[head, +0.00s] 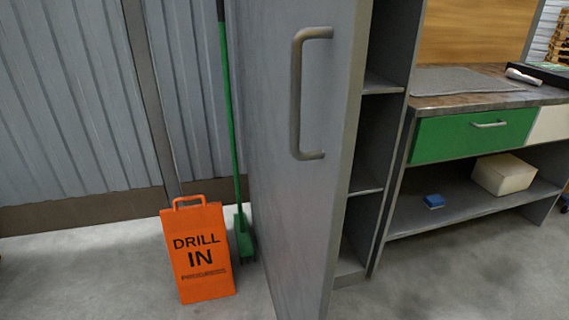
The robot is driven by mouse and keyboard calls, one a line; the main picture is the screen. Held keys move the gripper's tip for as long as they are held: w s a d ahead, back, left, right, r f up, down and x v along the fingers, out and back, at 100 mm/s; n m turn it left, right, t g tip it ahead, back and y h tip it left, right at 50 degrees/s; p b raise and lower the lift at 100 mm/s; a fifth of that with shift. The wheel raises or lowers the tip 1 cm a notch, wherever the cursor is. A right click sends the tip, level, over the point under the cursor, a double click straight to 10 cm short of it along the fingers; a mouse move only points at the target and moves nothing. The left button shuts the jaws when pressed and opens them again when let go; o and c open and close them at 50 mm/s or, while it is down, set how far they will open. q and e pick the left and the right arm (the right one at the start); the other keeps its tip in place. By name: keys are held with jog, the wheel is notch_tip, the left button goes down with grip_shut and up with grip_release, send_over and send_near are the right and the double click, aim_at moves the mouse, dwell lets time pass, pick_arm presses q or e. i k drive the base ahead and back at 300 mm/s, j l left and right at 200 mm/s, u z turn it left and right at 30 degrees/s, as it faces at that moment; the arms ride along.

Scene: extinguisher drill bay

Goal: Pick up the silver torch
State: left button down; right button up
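A small pale, elongated object (523,76) lies on top of the workbench (455,101) at the upper right of the head view. It may be the silver torch, but it is too small to tell for sure. Neither of my grippers is in view.
A grey cabinet door (290,190) with a bar handle (297,95) stands open in the middle, beside shelves. An orange drill sign (200,255) and a green broom (243,235) stand left of it. The bench has a green drawer (470,135), a grey mat (460,80) and a lower shelf with a beige box (503,174) and a blue block (433,201).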

aim_at(511, 73)
jog(key=z, duration=1.3)
jog(key=k+j, duration=0.2)
